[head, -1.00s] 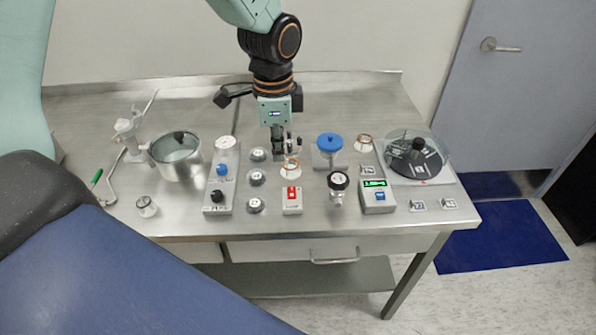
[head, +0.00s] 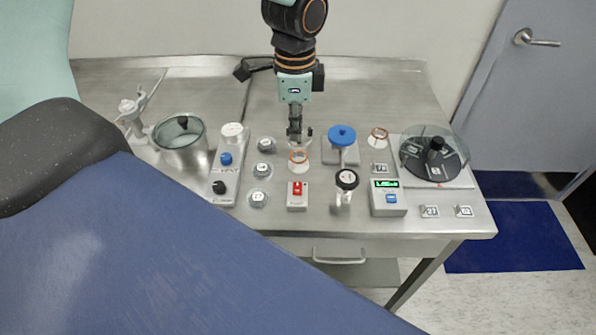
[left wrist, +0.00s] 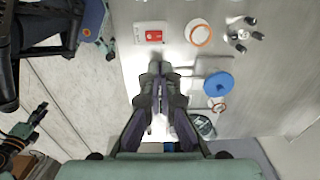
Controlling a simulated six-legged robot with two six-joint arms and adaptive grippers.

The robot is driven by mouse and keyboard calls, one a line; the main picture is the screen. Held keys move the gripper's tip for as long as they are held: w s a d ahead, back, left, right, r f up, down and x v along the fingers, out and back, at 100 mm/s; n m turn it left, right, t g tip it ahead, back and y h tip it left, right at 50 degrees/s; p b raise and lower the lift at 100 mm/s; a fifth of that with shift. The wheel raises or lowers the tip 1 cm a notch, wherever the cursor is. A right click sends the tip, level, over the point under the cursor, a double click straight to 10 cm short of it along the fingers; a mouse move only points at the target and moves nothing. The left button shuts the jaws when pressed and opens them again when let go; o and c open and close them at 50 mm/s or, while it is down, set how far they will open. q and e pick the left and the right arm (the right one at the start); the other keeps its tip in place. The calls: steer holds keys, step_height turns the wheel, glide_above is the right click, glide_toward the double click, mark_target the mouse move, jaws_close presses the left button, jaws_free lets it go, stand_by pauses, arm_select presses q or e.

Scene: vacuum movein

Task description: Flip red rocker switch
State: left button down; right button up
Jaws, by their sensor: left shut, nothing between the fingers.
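The red rocker switch (head: 297,188) sits on a small white box (head: 297,203) near the front middle of the metal table. It also shows in the left wrist view (left wrist: 153,36), just beyond the fingertips. My left gripper (head: 294,136) comes down from above and stands behind the switch, past an orange-rimmed jar (head: 298,159). In the left wrist view its two fingers (left wrist: 161,70) are together with nothing between them, apart from the switch. What looks like my right gripper (left wrist: 38,113) is small at the left edge of the left wrist view; its jaw state is unclear.
A black-topped valve (head: 346,180) and a grey display box (head: 387,198) stand right of the switch. Round dials (head: 258,199) and a knob panel (head: 223,187) stand left. A blue-topped knob (head: 342,135) is right of my gripper. Bare metal lies before the switch.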

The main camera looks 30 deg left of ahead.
mark_target(298, 184)
arm_select(q)
steer(key=f, duration=1.3)
steer(key=shift+w+d+b, duration=0.1)
steer(key=shift+d+b, duration=0.15)
steer(key=shift+b, duration=0.05)
steer(key=shift+a+f, duration=0.15)
steer(key=shift+f, duration=0.4)
steer(key=shift+r, duration=0.1)
